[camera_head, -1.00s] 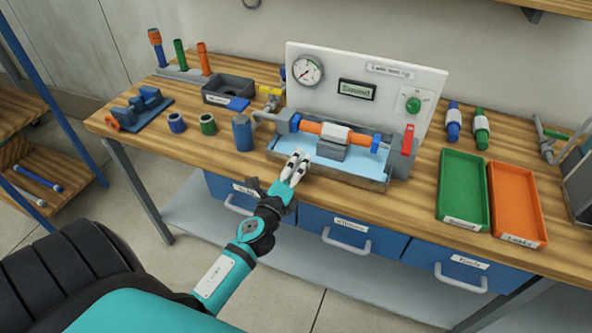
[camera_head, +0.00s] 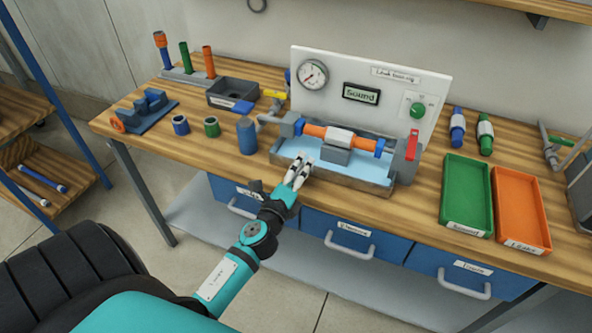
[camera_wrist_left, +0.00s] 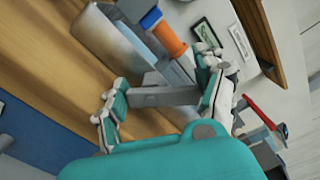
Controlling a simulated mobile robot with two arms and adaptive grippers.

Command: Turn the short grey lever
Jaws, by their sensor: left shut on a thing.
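My left gripper (camera_head: 300,168) is at the front left edge of the grey test tray (camera_head: 355,180), below the clamped orange pipe (camera_head: 315,131). In the left wrist view the gripper (camera_wrist_left: 163,88) has its two fingers on either end of a short grey bar (camera_wrist_left: 163,97). This bar looks like the short grey lever and is held between the pads. My right gripper is not in view.
A white panel (camera_head: 345,75) with a gauge (camera_head: 313,74) and a green knob (camera_head: 417,110) stands behind the tray. A red lever (camera_head: 413,142) rises at its right. Green (camera_head: 451,225) and orange (camera_head: 535,245) trays lie to the right. A blue cylinder (camera_head: 245,134) stands left of the tray.

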